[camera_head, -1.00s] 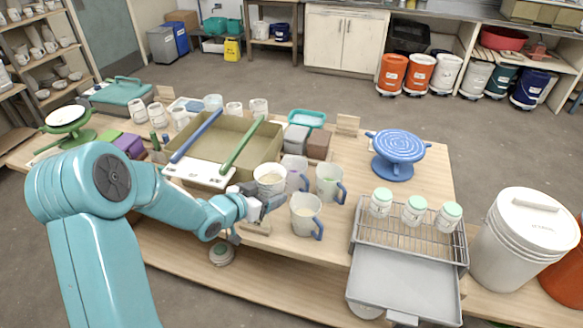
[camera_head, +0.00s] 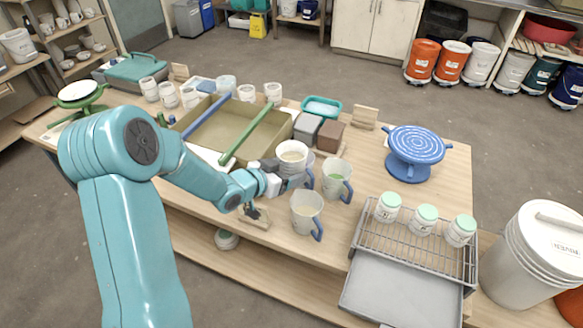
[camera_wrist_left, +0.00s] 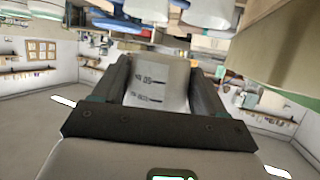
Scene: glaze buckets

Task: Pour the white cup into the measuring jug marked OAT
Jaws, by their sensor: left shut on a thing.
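My left gripper (camera_head: 284,181) is shut on a white cup (camera_head: 292,157). The cup is roughly upright, off the table, with pale contents visible in its open top. I cannot read OAT on any jug. My right gripper is not in view.
A tan tray (camera_head: 215,143) with a blue and a green bar across it stands left of the jugs. A blue turntable (camera_head: 416,150) and a wire rack (camera_head: 415,245) with three lidded jars lie to the right. Grey and brown blocks (camera_head: 330,136) stand behind the jugs.

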